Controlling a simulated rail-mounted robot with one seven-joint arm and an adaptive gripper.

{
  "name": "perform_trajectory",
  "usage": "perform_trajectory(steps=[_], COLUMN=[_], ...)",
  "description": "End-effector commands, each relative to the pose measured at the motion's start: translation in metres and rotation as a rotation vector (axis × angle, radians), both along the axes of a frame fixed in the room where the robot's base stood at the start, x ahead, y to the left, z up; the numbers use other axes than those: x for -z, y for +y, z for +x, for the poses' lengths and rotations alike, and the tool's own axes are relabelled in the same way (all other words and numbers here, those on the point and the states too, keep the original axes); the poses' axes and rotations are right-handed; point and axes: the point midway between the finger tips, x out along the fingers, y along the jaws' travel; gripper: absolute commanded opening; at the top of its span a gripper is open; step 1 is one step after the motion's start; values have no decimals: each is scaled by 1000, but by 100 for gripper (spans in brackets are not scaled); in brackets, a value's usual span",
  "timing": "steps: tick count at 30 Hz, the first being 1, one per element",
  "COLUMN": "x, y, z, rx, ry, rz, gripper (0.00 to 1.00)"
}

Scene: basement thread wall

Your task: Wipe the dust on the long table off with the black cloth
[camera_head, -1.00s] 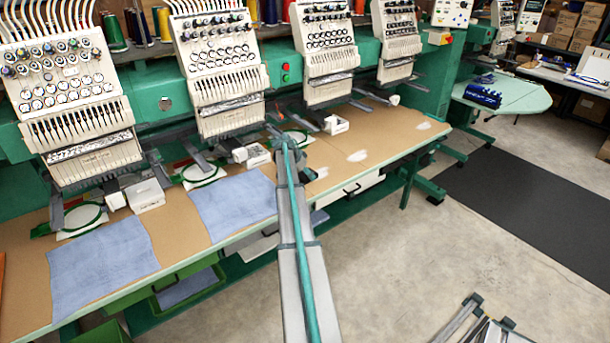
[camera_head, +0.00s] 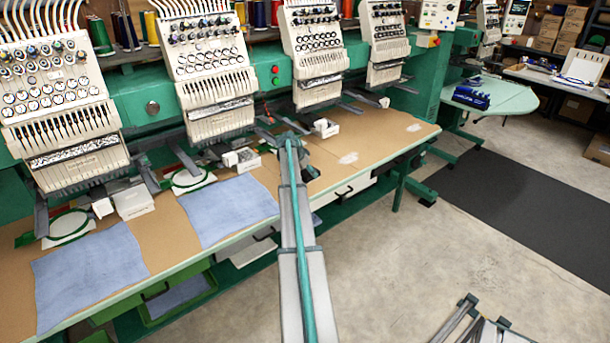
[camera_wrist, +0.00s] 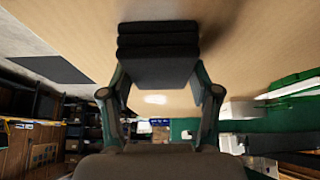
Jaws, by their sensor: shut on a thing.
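The long table (camera_head: 375,147) has a tan top under the row of embroidery machines. Pale dust patches lie on its right part, one in the middle (camera_head: 348,158) and one near the right end (camera_head: 413,127). My gripper (camera_head: 308,172) is over the table, left of the middle patch. In the wrist view my gripper (camera_wrist: 160,78) is shut on the folded black cloth (camera_wrist: 158,42), which is held close to the tabletop; contact is hard to tell. One dust patch (camera_wrist: 155,99) shows beyond the cloth. My arm and gripper hide part of the table.
Two blue fabric pieces, left (camera_head: 88,272) and right (camera_head: 232,208), lie on the table's left part. A small white box (camera_head: 326,128) stands behind my gripper. Machine heads (camera_head: 312,50) overhang the back edge. The right front part of the table is free.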

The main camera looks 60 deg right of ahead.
Motion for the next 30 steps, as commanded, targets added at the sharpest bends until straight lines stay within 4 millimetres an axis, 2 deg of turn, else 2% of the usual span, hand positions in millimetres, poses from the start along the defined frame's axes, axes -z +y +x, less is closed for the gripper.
perform_trajectory(steps=[8, 18, 30], x=[1, 1, 1], y=[-9, -35, -51], z=[-2, -9, -14], rx=[1, 1, 1], ry=[1, -1, -1], rz=[1, 1, 1], gripper=[31, 31, 31])
